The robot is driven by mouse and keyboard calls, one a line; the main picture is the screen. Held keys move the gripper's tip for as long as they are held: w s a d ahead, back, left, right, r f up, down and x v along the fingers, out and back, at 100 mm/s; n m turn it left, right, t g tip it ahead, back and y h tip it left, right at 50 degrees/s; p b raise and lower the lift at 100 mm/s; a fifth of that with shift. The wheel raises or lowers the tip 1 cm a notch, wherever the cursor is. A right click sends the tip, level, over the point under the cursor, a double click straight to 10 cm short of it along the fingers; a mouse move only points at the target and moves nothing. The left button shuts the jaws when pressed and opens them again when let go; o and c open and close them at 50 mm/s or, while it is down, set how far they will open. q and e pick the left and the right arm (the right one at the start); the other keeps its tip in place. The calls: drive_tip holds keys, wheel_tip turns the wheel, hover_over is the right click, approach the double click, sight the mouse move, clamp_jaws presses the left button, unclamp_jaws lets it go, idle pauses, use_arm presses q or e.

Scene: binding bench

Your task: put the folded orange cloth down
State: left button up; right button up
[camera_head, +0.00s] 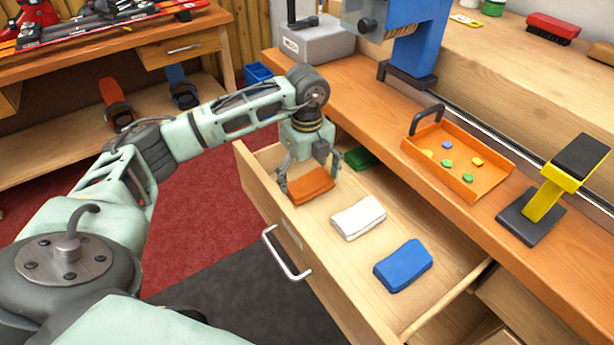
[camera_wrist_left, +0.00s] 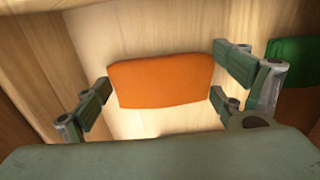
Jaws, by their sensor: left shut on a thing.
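The folded orange cloth (camera_head: 311,186) is in the open drawer (camera_head: 345,279), at its left end in the head view. My left gripper (camera_head: 308,174) points down over it and is shut on it. In the left wrist view the orange cloth (camera_wrist_left: 162,81) lies flat between the two fingers (camera_wrist_left: 160,94), which touch its two ends. The cloth is at or close above the drawer floor; I cannot tell whether it touches. My right gripper is not in view.
A white cloth (camera_head: 358,217) and a blue cloth (camera_head: 403,266) lie in the drawer to the right. A green cloth (camera_head: 361,158) lies behind, partly hidden. An orange tray (camera_head: 485,188) and a yellow and black tool (camera_head: 552,195) stand on the bench above.

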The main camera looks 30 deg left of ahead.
sight(307, 180)
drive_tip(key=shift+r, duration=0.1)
use_arm(q)
drive_tip(key=o, duration=0.8)
drive_tip(key=shift+f, duration=0.1)
drive_tip(key=shift+o, duration=0.2)
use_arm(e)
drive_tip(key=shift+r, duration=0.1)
use_arm(q)
drive_tip(key=shift+r, duration=0.4)
wheel_tip(307, 180, up, 12)
drive_tip(key=p, duration=0.2)
drive_tip(key=shift+f, duration=0.2)
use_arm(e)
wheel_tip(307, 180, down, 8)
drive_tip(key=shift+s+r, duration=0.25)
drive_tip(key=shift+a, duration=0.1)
